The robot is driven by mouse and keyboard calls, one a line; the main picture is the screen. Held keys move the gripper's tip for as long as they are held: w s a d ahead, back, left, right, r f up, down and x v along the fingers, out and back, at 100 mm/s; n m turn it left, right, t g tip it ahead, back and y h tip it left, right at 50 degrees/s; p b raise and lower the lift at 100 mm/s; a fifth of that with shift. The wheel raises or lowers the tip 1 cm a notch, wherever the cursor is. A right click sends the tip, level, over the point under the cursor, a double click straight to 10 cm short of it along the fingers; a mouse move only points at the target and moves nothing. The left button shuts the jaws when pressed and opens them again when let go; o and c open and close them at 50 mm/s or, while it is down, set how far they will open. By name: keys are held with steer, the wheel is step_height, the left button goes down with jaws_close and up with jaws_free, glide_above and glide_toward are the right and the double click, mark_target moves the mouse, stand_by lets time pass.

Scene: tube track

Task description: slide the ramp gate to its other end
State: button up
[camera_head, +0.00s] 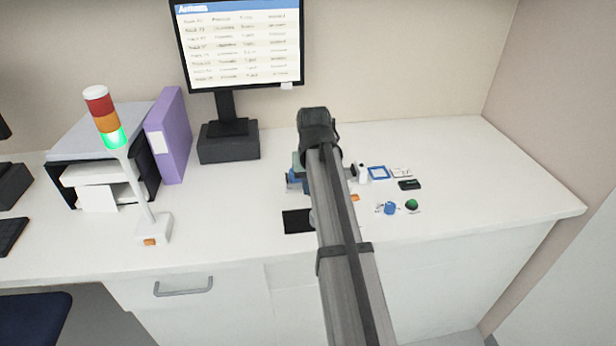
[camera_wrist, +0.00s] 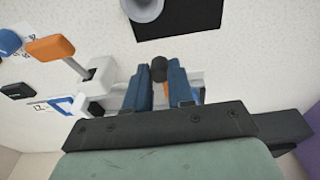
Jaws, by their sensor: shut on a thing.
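My gripper (camera_wrist: 157,88) shows in the wrist view as two blue fingers, shut on a dark round-topped knob (camera_wrist: 159,68) between them. The knob appears to be the handle of the ramp gate. A white track part (camera_wrist: 195,82) with a small orange piece shows around and behind the fingers; the rest of the gate and its slide is hidden. In the head view my gripper (camera_head: 296,180) is low over the desk, mostly covered by my own arm, which also hides the knob.
An orange lever (camera_wrist: 50,48) on a white base stands beside the fingers. A black mat (camera_head: 298,221) with a grey round piece lies nearby. A blue frame (camera_head: 378,172), black box (camera_head: 409,185) and green button (camera_head: 411,204) lie to the right. A signal tower (camera_head: 134,165) stands left.

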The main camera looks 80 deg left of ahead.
steer(key=shift+d, duration=0.3)
steer(key=o, duration=0.6)
steer(key=shift+o, duration=0.2)
steer(key=shift+r, duration=0.1)
steer(key=shift+r, duration=2.4)
